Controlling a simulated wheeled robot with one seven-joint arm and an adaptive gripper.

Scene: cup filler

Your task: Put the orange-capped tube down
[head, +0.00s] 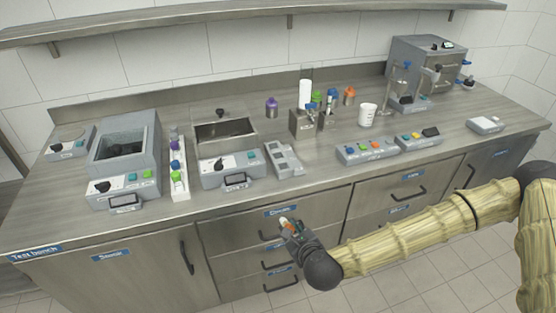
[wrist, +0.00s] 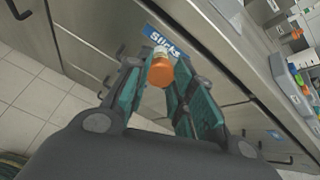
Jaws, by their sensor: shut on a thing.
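My gripper (head: 292,228) is in front of the bench's drawers, below the level of the worktop. It is shut on the orange-capped tube (head: 284,222). In the wrist view the orange cap (wrist: 160,75) shows between the teal finger pads of my gripper (wrist: 155,84), with a pale part of the tube beyond it. The rest of the tube is hidden by the fingers. The tube is in the air, apart from the bench.
The worktop (head: 328,192) has a bare strip along its front edge. A white rack (head: 178,182) with several coloured caps stands left of the middle. A grey slotted block (head: 284,159), a metal holder (head: 303,124), button boxes (head: 367,150) and a white cup (head: 367,115) stand farther right.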

